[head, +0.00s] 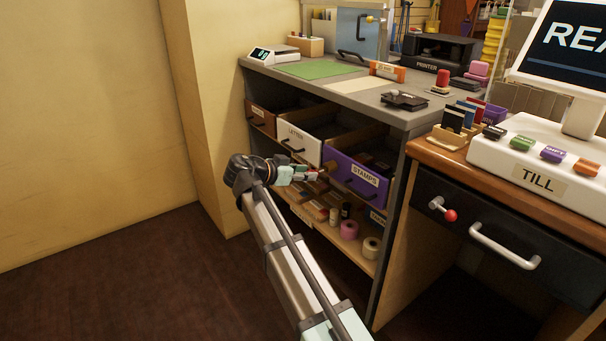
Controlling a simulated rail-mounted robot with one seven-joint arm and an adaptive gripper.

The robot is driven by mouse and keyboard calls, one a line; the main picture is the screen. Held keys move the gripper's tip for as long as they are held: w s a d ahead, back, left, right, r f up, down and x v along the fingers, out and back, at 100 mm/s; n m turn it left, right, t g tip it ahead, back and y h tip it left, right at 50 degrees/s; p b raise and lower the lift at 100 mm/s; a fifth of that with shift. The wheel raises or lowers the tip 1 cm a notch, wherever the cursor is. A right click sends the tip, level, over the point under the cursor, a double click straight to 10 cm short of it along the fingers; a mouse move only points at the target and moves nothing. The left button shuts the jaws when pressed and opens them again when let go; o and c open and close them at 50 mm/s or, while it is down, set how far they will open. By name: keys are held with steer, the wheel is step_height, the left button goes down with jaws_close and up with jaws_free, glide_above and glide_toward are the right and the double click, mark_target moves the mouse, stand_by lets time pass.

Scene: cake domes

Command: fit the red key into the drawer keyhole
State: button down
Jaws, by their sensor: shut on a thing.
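My gripper (308,175) is in front of the open shelf drawers, near the left edge of the purple STAMPS drawer. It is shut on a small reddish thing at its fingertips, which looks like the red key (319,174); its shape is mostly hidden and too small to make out. The dark drawer (500,254) under the till has a white bar handle (504,246). On its left front sits a round silver fitting (436,203) with a red ball (451,215) on a short stem. I cannot make out a keyhole slot. My gripper is well left of this drawer.
The purple STAMPS drawer (358,177) and white LETTER drawer (297,143) stand pulled open close to my gripper. A grey upright panel separates the shelves from the till desk. The floor at left is clear.

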steer(key=shift+w+d, duration=0.85)
steer(key=shift+d, duration=0.2)
steer(key=c, duration=0.6)
jaws_free()
steer(key=shift+v, duration=2.45)
